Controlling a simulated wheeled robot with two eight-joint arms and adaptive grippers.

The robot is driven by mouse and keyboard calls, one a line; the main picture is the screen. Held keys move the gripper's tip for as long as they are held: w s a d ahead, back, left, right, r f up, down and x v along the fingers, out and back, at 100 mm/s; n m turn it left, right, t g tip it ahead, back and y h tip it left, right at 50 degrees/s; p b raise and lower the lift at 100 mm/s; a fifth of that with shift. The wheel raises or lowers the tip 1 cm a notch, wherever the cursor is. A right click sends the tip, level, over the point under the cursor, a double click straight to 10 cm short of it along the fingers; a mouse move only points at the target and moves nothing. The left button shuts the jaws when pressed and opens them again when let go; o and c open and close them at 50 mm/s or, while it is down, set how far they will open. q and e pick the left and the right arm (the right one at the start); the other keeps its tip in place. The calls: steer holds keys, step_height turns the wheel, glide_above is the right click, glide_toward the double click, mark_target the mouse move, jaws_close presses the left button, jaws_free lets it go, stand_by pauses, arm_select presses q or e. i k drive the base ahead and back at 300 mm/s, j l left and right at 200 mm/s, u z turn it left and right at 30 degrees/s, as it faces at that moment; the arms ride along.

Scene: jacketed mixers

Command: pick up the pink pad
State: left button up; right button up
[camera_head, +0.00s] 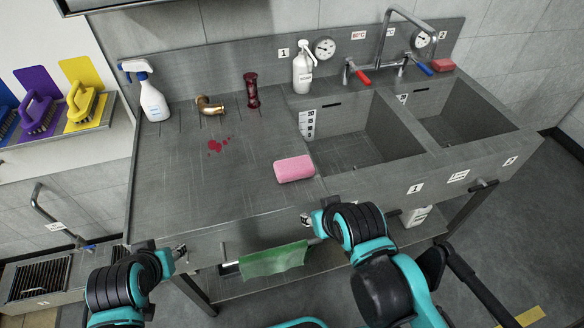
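The pink pad (294,169) lies flat on the steel counter (180,195), near its front edge and just left of the first sink. My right gripper (306,220) is at the counter's front edge, below the pad in the picture and apart from it. My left gripper (181,251) is by the front of the counter, farther left. Both grippers show small and partly hidden by their arms, so their finger opening is unclear. No thing is seen held in either.
A white spray bottle (152,98), a brass elbow (209,106), a dark red fitting (252,90) and a pump bottle (303,68) stand behind. Two sinks (365,140) lie right. A green cloth (273,261) hangs on the front rail.

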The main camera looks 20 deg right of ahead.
mark_target(298, 168)
steer(key=l+z, duration=0.65)
steer(key=l, duration=0.2)
steer(key=i+l+z, duration=0.1)
steer(key=l+z, duration=0.25)
steer(key=l+u, duration=0.1)
steer(key=u, duration=1.2)
